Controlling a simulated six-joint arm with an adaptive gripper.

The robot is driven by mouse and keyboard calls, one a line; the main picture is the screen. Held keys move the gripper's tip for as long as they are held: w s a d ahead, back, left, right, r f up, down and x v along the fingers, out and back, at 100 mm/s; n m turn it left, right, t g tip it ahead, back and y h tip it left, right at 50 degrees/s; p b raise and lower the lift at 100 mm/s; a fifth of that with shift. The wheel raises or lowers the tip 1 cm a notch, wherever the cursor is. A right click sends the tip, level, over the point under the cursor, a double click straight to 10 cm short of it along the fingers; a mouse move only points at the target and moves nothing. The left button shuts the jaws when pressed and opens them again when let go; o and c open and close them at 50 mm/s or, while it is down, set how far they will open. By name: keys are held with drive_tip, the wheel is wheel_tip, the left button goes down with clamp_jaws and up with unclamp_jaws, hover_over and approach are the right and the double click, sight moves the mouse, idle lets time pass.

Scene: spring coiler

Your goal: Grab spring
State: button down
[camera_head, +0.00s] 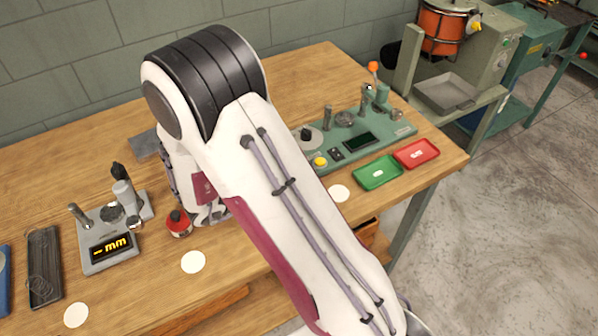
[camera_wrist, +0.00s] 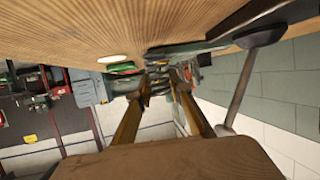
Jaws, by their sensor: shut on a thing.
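My gripper (camera_wrist: 161,84) shows in the wrist view, its two long fingers reaching up the picture. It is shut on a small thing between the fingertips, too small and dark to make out. In the head view my arm covers the gripper and what it holds.
A green tester (camera_head: 375,135), green tray (camera_head: 377,173) and red tray (camera_head: 416,153) are at the right. Bare wood lies around the white disc (camera_head: 193,262).

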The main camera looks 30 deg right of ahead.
wheel_tip(320, 180, up, 16)
drive_tip(key=shift+r, duration=0.2)
idle(0.6)
